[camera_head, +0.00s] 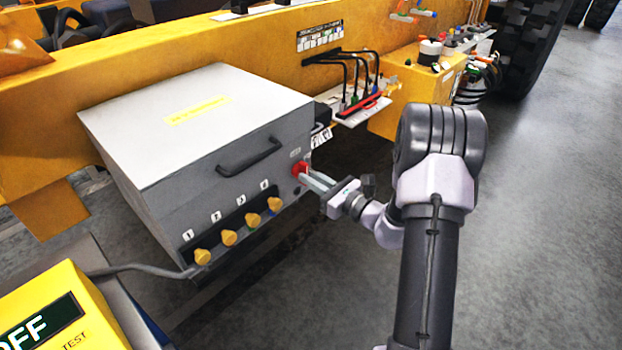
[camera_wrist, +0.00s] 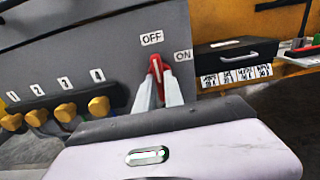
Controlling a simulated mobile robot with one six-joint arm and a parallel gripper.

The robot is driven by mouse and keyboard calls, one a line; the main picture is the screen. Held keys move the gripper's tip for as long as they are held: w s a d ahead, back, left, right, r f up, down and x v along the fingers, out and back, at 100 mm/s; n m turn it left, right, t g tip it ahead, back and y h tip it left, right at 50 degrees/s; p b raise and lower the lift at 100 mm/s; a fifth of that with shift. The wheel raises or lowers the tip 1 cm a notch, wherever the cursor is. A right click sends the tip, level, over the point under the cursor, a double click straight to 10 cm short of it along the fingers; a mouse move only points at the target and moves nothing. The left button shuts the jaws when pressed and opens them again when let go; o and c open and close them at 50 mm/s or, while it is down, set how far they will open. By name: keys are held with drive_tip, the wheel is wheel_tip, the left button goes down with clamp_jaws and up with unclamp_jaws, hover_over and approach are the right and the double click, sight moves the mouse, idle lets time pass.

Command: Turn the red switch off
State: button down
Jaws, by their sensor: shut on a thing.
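The red switch (camera_head: 299,169) is on the front face of a grey box (camera_head: 215,185), near its right end. In the wrist view the red switch (camera_wrist: 156,66) stands below an OFF label (camera_wrist: 151,38), with an ON label (camera_wrist: 183,55) to its upper right. Its handle looks close to upright, leaning slightly. My gripper (camera_head: 306,177) reaches in from the right, and its two pale fingers are shut on the switch. In the wrist view my gripper (camera_wrist: 159,84) has a finger on each side of the red handle, hiding its lower part.
Several yellow knobs (camera_head: 229,238) sit in a row left of the switch, under numbered labels. A black handle (camera_head: 249,158) sticks out above them. A yellow OFF/TEST box (camera_head: 85,300) stands at the lower left. The floor (camera_head: 545,220) at right is clear.

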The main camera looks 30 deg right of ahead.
drive_tip(key=c, duration=1.4)
unclamp_jaws()
drive_tip(key=shift+c, duration=0.2)
drive_tip(key=p+v, duration=0.3)
drive_tip(key=v, duration=1.4)
drive_tip(key=shift+s, duration=0.2)
drive_tip(key=shift+d, duration=0.1)
